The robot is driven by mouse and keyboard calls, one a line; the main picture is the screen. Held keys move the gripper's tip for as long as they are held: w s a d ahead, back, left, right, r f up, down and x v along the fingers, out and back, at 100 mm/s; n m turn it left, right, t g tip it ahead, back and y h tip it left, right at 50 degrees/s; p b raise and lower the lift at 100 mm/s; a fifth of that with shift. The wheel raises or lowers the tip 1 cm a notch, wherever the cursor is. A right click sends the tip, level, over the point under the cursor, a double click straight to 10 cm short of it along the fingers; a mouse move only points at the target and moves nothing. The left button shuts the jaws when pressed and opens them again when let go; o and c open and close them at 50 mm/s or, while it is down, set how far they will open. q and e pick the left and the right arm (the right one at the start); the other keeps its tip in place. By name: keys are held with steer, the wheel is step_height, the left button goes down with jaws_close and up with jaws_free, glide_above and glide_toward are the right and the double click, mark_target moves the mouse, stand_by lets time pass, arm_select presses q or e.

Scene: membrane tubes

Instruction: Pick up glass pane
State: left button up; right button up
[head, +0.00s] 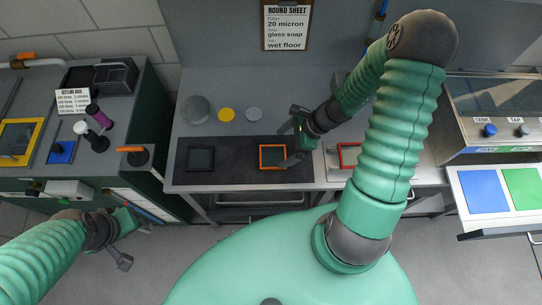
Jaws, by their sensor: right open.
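Flat framed squares lie on the steel bench. An orange-framed one (272,156) and a dark-framed one (200,159) are on the dark mat (230,148). A red-framed one (348,155) is further right, partly hidden by my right arm. I cannot tell which of them is the glass pane. My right gripper (291,137) is open and empty, just right of and above the orange-framed square. One of its fingers is close to that frame's right edge; I cannot tell if they touch. My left gripper (124,243) hangs over the floor at lower left, away from the bench.
Grey, yellow and pale discs (226,115) lie behind the mat. A green cabinet (150,100) stands left with a yellow-framed square (18,140), bottles and a rack. A tank unit (495,110) and a tray with blue and green sheets (484,190) are right. A clipboard (287,25) hangs behind.

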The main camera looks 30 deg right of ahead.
mark_target(273, 156)
steer(key=a+f, duration=0.2)
steer(key=f, duration=0.1)
steer(key=shift+f, duration=0.1)
steer(key=shift+w+a+f, duration=0.1)
steer(key=shift+w+f, duration=0.15)
steer(key=shift+f, duration=0.25)
steer(key=shift+a, duration=0.25)
steer(key=c, duration=0.8)
steer(key=shift+r, duration=0.1)
steer(key=c, duration=0.7)
